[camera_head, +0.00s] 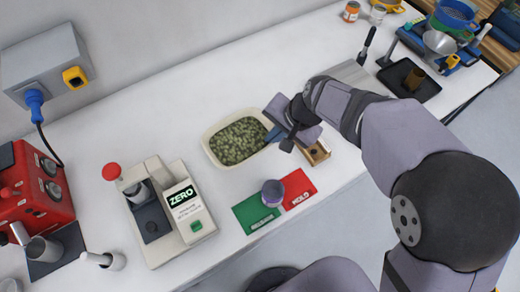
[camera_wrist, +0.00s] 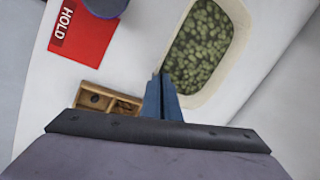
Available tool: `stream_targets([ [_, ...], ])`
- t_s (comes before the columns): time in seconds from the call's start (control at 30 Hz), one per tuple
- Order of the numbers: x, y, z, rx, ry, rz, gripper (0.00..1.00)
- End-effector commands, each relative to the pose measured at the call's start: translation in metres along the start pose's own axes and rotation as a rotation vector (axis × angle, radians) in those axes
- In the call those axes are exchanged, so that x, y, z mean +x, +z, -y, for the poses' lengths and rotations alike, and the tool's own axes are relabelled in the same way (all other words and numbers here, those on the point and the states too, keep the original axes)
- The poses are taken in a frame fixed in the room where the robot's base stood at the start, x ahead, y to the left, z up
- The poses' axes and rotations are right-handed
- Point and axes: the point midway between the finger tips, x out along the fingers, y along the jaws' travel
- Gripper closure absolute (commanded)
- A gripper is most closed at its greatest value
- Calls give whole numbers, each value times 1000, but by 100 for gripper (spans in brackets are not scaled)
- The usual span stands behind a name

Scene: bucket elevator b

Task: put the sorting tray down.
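The sorting tray (camera_head: 208,150) is a cream, rounded tray full of green beans, at the middle of the white counter in the head view. In the wrist view the tray (camera_wrist: 242,30) fills the upper right. My gripper (camera_head: 271,134) is at the tray's right end. In the wrist view its blue fingers (camera_wrist: 159,78) are close together over the tray's near rim and look shut on it. The fingers hide that bit of rim. I cannot tell whether the tray's underside touches the counter.
A green and red HOLD mat (camera_head: 299,188) bears a purple-topped cup (camera_head: 272,192). A small wooden box (camera_head: 318,152) is beside my gripper. A scale (camera_head: 186,212) reading ZERO stands left of the tray. A black tray (camera_head: 425,84) lies far right. The counter behind the sorting tray is clear.

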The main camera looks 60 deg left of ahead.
Motion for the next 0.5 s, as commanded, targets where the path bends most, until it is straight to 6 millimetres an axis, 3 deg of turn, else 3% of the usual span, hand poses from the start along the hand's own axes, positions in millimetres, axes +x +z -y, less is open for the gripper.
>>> stream_targets([
  [0.23, 33, 0, -14, 2, 2, 2, 100],
  [0.5, 42, 0, -17, 1, -1, 0, 100],
])
